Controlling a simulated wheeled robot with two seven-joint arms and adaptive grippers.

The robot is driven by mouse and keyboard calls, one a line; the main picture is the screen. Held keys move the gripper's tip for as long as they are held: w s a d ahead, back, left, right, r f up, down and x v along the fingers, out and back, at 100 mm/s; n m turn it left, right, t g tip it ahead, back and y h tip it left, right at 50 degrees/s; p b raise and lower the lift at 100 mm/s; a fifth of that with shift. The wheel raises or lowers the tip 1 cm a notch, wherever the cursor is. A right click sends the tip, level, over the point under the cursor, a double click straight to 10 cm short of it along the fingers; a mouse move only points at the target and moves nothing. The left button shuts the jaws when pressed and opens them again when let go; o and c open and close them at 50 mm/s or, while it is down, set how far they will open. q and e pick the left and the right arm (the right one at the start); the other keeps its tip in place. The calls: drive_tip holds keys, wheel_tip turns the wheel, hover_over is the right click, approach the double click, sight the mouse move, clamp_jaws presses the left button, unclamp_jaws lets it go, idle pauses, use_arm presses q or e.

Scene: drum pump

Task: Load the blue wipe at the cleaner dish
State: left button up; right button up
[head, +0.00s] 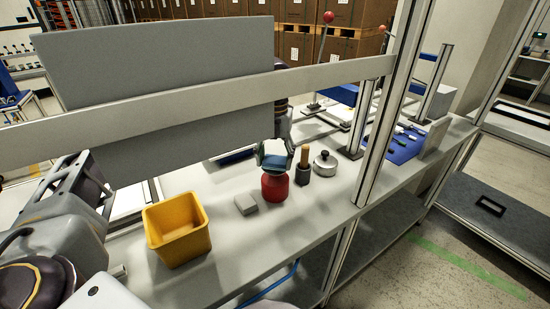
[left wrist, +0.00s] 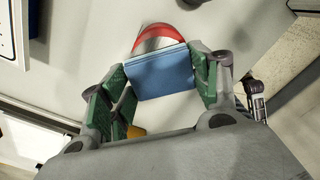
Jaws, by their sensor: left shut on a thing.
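My left gripper (head: 275,152) is shut on the blue wipe (head: 275,163), low over the bench. In the left wrist view, the wipe (left wrist: 160,72) is a flat blue folded piece between the green finger pads of the left gripper (left wrist: 168,85). The red cleaner dish (head: 275,188) stands upright on the bench, directly below the wipe in the head view. In the left wrist view, the wipe hides much of the dish (left wrist: 158,36), leaving its red curved edge in sight. I cannot tell whether wipe and dish touch.
A yellow bin (head: 178,228) and a small grey block (head: 245,204) stand left of the dish. A wooden-handled tool in a dark holder (head: 304,168) and a metal pot (head: 325,164) stand close on the right. A frame post (head: 378,145) and crossbar (head: 190,107) cross the view.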

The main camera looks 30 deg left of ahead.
sight(275, 159)
use_arm(q)
drive_tip(key=shift+r+p, duration=1.7)
drive_tip(key=shift+r, duration=1.05)
